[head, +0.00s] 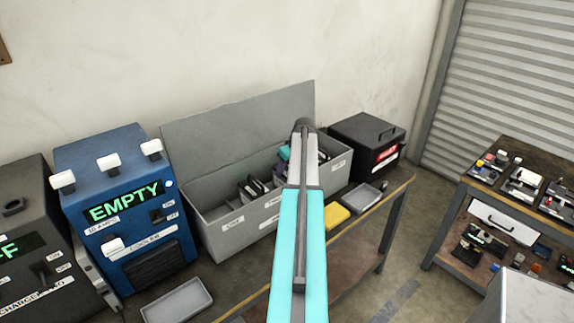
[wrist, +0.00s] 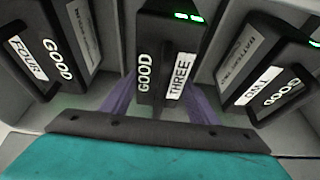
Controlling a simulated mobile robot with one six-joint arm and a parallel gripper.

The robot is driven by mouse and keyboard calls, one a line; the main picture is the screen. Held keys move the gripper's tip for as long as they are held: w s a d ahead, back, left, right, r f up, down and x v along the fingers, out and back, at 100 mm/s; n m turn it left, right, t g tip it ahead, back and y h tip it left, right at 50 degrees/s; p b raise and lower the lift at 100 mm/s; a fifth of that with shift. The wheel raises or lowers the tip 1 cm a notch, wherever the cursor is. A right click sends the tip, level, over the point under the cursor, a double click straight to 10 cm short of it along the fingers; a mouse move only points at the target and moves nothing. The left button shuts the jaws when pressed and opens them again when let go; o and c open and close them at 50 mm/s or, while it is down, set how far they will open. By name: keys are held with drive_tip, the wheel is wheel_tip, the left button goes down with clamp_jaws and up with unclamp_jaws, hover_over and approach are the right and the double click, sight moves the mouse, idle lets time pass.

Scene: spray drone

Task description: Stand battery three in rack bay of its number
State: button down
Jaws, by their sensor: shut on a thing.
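Battery three (wrist: 158,85) is a black block marked GOOD and THREE with green lights, in the middle of the wrist view. My gripper (wrist: 160,100) has its purple fingers shut on its two sides. The battery is over or in a compartment of the open grey bin (head: 226,209); I cannot tell if it touches the bottom. Battery four (wrist: 48,50) is at its left and battery two (wrist: 265,75) at its right, both marked GOOD, with grey dividers between. In the head view my arm hides most of the gripper and battery three.
Another grey tray (head: 178,301) lies in front. A second bench (head: 455,225) stands far right.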

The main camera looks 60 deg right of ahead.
idle(0.4)
drive_tip(key=c, duration=0.7)
unclamp_jaws()
drive_tip(key=shift+f, duration=0.1)
drive_tip(key=shift+b+v, duration=1.65)
drive_tip(key=shift+v, duration=4.5)
